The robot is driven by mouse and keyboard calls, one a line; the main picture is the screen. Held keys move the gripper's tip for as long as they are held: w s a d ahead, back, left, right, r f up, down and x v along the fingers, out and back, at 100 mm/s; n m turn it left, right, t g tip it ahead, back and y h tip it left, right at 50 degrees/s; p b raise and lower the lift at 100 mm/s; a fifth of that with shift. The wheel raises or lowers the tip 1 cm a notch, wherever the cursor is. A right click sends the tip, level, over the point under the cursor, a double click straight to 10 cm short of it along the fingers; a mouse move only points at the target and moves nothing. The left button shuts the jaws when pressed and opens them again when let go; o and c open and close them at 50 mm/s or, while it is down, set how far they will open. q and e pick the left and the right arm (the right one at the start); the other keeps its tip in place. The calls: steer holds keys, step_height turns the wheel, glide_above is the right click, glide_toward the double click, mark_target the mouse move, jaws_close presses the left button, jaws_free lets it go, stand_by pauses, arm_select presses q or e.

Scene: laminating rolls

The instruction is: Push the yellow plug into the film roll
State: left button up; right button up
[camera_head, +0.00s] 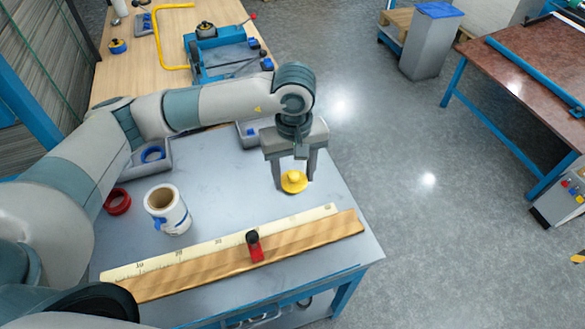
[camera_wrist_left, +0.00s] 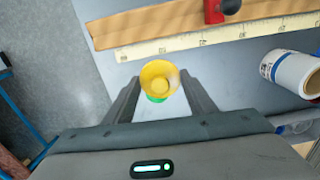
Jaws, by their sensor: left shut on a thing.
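The yellow plug (camera_head: 293,182) is between the fingertips of my left gripper (camera_head: 292,173), which points down over the right part of the grey table. In the left wrist view the plug (camera_wrist_left: 158,79) shows as a round yellow cup with some green under it, between both fingers (camera_wrist_left: 160,82). The gripper is shut on it; whether the plug touches the table is hard to tell. The film roll (camera_head: 167,211) stands upright on the table to the left of the gripper, with its brown core open at the top. It also shows at the right of the left wrist view (camera_wrist_left: 292,72).
A wooden board (camera_head: 200,269) with a yellow ruler (camera_head: 190,249) and a red-and-black slider (camera_head: 254,246) lies along the table's front. A red ring (camera_head: 117,201) lies left of the roll. A grey tray (camera_head: 133,172) with a blue ring stands behind it.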

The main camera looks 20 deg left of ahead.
arm_select(q)
steer(key=s+a+r+m, duration=0.5)
steer(key=a+m, duration=0.1)
steer(key=shift+s+r+m, duration=0.15)
steer(key=shift+r+m, duration=0.2)
steer(key=shift+m, duration=0.05)
steer(key=shift+a, duration=0.1)
